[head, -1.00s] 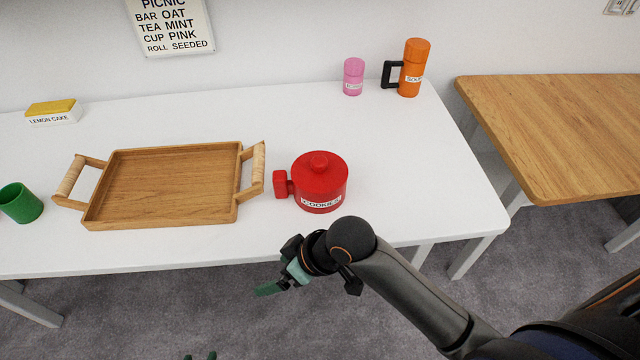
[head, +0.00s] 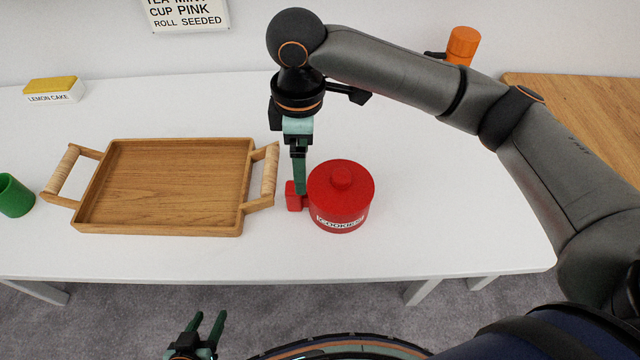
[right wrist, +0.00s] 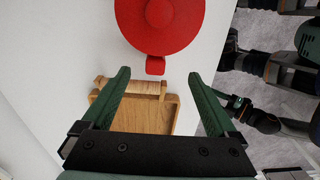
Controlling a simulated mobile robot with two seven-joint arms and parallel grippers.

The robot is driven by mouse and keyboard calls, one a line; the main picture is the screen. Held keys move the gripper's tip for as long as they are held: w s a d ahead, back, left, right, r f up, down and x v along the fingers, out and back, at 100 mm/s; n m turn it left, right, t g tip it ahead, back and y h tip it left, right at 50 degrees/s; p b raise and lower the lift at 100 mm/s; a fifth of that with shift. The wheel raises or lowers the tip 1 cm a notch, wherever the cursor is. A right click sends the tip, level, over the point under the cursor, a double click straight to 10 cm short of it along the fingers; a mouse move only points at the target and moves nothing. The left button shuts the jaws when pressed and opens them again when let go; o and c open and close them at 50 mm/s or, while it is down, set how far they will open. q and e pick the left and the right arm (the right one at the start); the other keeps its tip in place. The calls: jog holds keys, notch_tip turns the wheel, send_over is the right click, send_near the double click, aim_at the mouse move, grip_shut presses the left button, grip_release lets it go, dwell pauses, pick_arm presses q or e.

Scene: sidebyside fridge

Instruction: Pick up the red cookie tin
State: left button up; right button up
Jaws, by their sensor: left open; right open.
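The red cookie tin (head: 341,196), with a round lid knob and a "COOKIES" label, stands upright on the white table. Its block-like red handle (head: 296,201) points left, toward the tray. My right gripper (head: 299,188) points down over the handle in the head view. In the right wrist view its two green fingers (right wrist: 160,78) are spread, with the tin (right wrist: 160,20) and its handle (right wrist: 155,66) beyond the tips. Contact cannot be told. My left gripper (head: 208,318) is open and empty, low in front of the table.
A wooden tray (head: 165,185) with wrapped handles lies just left of the tin. A green cup (head: 13,197) and a yellow-topped lemon cake box (head: 52,91) are farther left. An orange flask (head: 462,45) shows behind my right arm. A wooden table (head: 575,110) stands at right.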

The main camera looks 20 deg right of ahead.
aim_at(307, 196)
jog(key=f, duration=0.4)
jog(key=f+b, duration=0.1)
jog(key=f, duration=0.3)
jog(key=f+b, duration=0.1)
jog(key=f, duration=0.2)
jog(key=shift+w+d+f, duration=0.2)
jog(key=shift+d+f, duration=0.1)
jog(key=shift+f, duration=0.1)
jog(key=shift+c, duration=0.3)
grip_shut()
